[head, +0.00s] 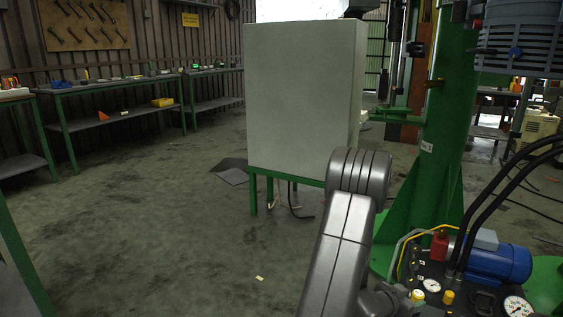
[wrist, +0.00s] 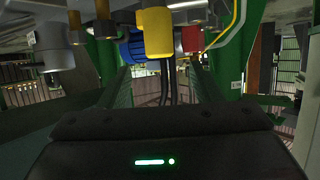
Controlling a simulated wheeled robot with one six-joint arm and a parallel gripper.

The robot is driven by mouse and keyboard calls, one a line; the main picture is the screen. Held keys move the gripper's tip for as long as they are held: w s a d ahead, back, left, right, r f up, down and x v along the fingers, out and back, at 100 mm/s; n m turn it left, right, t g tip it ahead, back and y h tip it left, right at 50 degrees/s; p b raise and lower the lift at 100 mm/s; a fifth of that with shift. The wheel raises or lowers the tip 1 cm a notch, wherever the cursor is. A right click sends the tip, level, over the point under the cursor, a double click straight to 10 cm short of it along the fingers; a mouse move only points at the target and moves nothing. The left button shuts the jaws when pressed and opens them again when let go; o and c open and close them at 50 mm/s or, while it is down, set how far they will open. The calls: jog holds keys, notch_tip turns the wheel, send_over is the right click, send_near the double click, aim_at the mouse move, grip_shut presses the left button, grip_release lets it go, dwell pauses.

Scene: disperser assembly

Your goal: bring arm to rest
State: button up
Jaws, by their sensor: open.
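My grey arm (head: 340,240) rises from the bottom of the head view and bends in front of the grey cabinet. My gripper is not clearly seen there. In the wrist view my gripper (wrist: 164,88) is open, with its two ridged fingers apart and no object held between them. A yellow cap (wrist: 156,32) and a red fitting (wrist: 191,38) show beyond the fingers, at the top of the wrist view. I cannot tell how far they are from the fingertips.
A hydraulic unit with a blue motor (head: 497,262) and gauges stands close at the right, beside a green column (head: 447,130). A grey cabinet (head: 300,100) stands ahead. Green workbenches (head: 110,83) line the left wall. The floor (head: 150,220) at left is mostly clear.

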aim_at(417, 294)
jog(key=b+x, duration=0.1)
jog(key=x, duration=0.4)
jog(key=shift+d, duration=0.15)
jog(key=shift+r, duration=0.4)
jog(key=shift+f, duration=0.15)
